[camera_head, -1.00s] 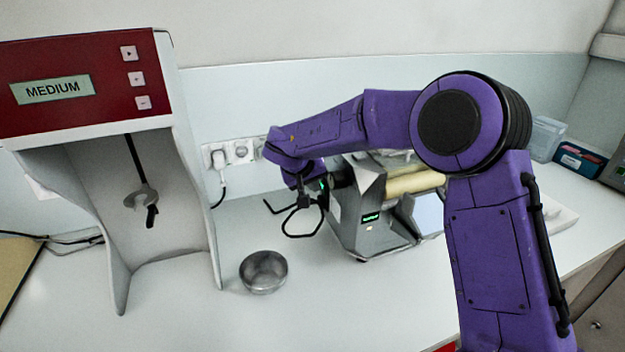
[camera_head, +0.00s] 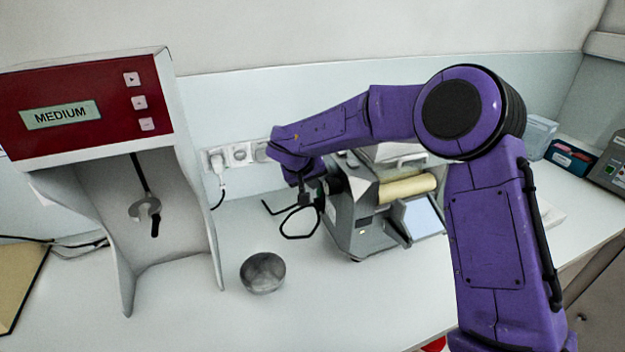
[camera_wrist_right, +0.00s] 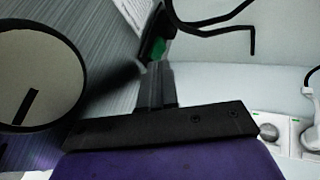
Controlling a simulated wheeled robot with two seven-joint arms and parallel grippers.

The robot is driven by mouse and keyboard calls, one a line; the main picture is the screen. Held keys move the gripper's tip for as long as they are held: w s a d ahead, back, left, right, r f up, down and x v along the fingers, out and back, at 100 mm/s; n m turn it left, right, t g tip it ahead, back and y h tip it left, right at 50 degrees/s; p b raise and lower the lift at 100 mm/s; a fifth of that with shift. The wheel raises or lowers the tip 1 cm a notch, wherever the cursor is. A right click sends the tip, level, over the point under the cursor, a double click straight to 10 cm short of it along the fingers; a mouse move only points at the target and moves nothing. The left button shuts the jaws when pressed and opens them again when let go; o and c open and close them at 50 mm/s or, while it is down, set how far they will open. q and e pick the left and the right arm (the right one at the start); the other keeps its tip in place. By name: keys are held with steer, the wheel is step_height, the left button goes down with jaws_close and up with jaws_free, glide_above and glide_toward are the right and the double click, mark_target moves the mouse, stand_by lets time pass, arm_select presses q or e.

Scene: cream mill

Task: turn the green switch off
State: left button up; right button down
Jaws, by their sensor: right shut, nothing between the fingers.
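The green switch (camera_wrist_right: 157,49) shows in the wrist view on the brushed-metal side of the grey machine (camera_wrist_right: 70,20), just beyond my right fingertips. In the head view the grey machine (camera_head: 348,225) stands at the centre, and my right gripper is against or very near its left side. The switch cannot be made out there. My right gripper (camera_head: 312,192) is shut and empty; its dark fingers (camera_wrist_right: 155,80) point at the switch in the wrist view. They appear to touch it or nearly so; I cannot tell which. My left gripper is out of view.
Thin black loops (camera_head: 300,222) hang beside my right gripper. A metal bowl (camera_head: 262,272) sits in front on the white bench. The red-fronted mixer (camera_head: 90,95) reading MEDIUM stands left. Wall sockets (camera_head: 238,155) are behind. My purple right arm covers the right side.

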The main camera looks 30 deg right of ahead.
steer(key=w+a+p+v, duration=0.1)
steer(key=a+p+v, duration=0.1)
steer(key=v, duration=1)
steer(key=shift+w+f, duration=0.2)
steer(key=shift+f, duration=0.15)
steer(key=shift+d, duration=0.15)
